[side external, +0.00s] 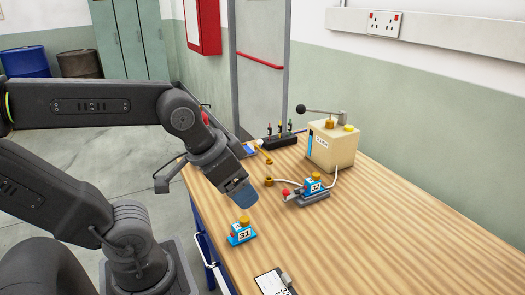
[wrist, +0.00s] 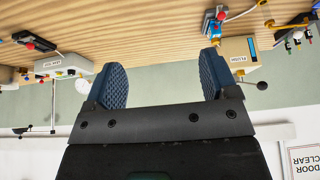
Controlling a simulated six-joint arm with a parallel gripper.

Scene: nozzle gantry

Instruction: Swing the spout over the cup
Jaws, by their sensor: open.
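My gripper (side external: 241,193) points down above the left part of the table, just above and behind a blue unit marked 31 (side external: 241,235) with a brass cap. In the wrist view its fingers (wrist: 162,80) are spread wide with nothing between them. A brass nozzle-like fitting (side external: 268,181) stands right of my gripper, apart from it, by a pale hose or pipe; I cannot tell for sure that it is the spout. A blue unit marked 32 (side external: 315,186) sits on a grey base with a red part; it seems to show in the wrist view (wrist: 213,20). I cannot identify a cup.
A beige box labelled FLUSH (side external: 331,147) with a lever stands at the back; it also shows in the wrist view (wrist: 239,52). A black rack (side external: 279,141) holds several small bottles. The table's right side is clear.

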